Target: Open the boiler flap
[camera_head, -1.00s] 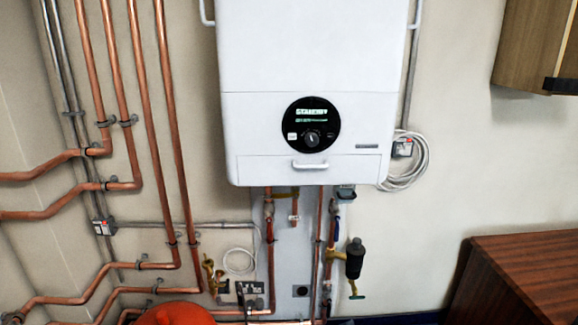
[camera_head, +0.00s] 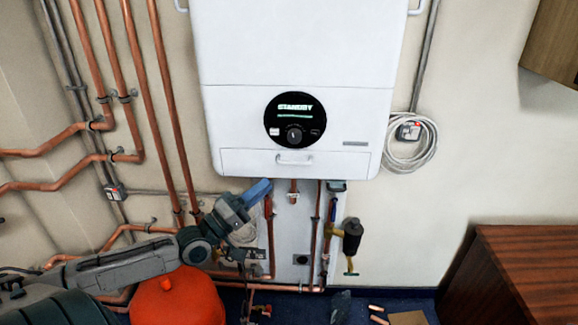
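The white boiler (camera_head: 297,45) hangs on the wall in the middle of the head view. Its flap (camera_head: 345,163) is the low panel along the bottom front, and it lies flush and closed. A small white bar handle (camera_head: 294,158) sits on the flap's upper middle. My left gripper (camera_head: 260,191) is just below the boiler's lower edge, left of the handle and lower than it. Its blue end points up and right, seen from the side, and I cannot tell how far the fingers are apart. It holds nothing that I can see. My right gripper is out of view.
Copper pipes (camera_head: 165,110) run down the wall at left. Pipes and a dark valve (camera_head: 351,237) hang below the boiler. A red tank (camera_head: 178,298) stands below my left arm. A wooden cabinet (camera_head: 520,265) is at lower right. The wall right of the boiler is mostly clear.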

